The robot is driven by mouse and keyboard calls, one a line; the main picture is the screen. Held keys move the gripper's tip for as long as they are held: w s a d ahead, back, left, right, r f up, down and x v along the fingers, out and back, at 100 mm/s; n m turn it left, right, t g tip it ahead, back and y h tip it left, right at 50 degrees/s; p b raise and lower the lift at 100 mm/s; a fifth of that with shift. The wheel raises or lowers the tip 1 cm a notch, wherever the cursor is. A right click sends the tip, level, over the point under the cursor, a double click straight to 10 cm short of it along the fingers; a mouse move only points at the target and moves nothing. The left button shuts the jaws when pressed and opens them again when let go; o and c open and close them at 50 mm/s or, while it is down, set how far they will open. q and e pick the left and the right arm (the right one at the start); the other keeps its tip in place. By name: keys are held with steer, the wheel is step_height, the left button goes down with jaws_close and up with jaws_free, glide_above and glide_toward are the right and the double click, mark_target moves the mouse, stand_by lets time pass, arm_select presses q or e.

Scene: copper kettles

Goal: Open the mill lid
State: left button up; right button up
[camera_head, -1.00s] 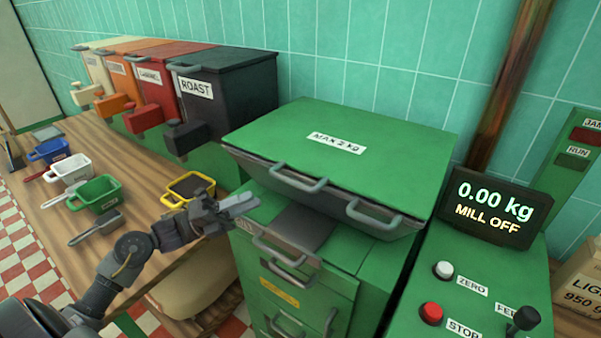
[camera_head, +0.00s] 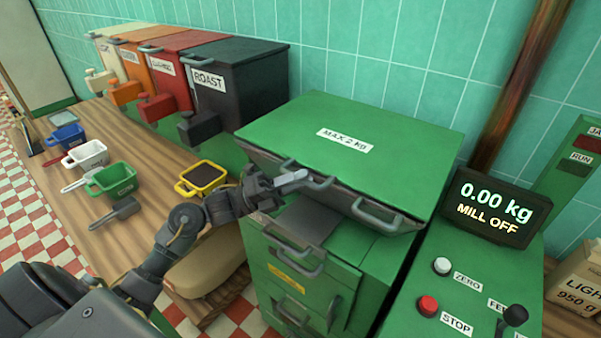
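Two grey bar handles sit on the lid's front edge, a left handle (camera_head: 316,184) and a right handle (camera_head: 372,217). My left gripper (camera_head: 292,180) is at the left handle, its fingertips overlapping it in the picture. I cannot tell whether it touches the handle or whether its fingers are apart. My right gripper is not in view.
A yellow scoop with dark contents (camera_head: 203,178) stands on the wooden counter, left of the mill. Green (camera_head: 112,180), white and blue scoops stand further left. Coloured bins, including a black "ROAST" bin (camera_head: 240,85), line the wall. A display (camera_head: 492,207) reads "0.00 kg MILL OFF".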

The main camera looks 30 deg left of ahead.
arm_select(q)
steer(key=shift+w+d+r, duration=0.1)
steer(key=shift+w+d, duration=0.05)
steer(key=shift+d, duration=0.1)
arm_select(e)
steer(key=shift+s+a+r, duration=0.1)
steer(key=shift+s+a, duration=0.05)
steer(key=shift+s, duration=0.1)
arm_select(q)
jaws_close()
